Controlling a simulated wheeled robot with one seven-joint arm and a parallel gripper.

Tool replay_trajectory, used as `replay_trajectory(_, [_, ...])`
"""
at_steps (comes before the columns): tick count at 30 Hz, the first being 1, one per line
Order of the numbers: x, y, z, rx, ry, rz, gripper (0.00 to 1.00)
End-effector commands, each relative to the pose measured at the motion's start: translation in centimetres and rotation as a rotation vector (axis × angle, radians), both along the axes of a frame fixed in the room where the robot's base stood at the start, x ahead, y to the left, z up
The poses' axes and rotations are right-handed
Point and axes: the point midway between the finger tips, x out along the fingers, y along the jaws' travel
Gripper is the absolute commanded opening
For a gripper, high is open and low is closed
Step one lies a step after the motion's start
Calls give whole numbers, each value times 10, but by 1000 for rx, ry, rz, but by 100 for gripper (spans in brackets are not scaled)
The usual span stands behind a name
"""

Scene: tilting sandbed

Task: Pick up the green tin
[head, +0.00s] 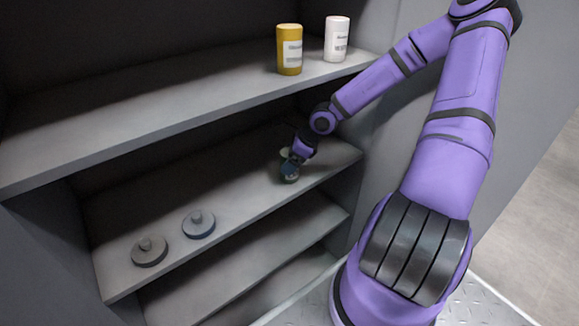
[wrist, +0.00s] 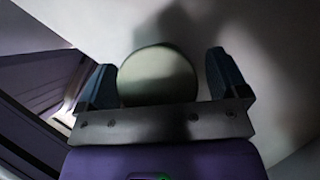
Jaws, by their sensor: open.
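The green tin (wrist: 158,78) shows in the wrist view as a pale grey-green round top, between the two dark fingers of my gripper (wrist: 168,84). A pale bit of the tin (head: 285,152) shows behind the fingers. My gripper is open around the tin.
The upper shelf (head: 150,110) is above, holding a yellow jar (head: 289,50) and a white jar (head: 336,40). A cabinet wall (head: 385,150) stands at the right.

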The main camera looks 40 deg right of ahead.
Motion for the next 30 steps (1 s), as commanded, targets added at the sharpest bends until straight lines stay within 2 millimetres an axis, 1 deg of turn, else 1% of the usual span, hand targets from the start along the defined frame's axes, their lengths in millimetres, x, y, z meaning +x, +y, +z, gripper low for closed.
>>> replay_trajectory(9, [1, 1, -2, 0, 0, -1, 93])
replay_trajectory(10, [1, 1, -2, 0, 0, -1, 88])
replay_trajectory(11, [1, 1, -2, 0, 0, -1, 81])
replay_trajectory(12, [1, 1, -2, 0, 0, -1, 72])
replay_trajectory(14, [1, 1, -2, 0, 0, -1, 58])
replay_trajectory(15, [1, 1, -2, 0, 0, -1, 49])
replay_trajectory(18, [1, 1, -2, 0, 0, -1, 28])
replay_trajectory(26, [1, 1, -2, 1, -1, 0, 28])
replay_trajectory(30, [1, 1, 3, 1, -2, -1, 28])
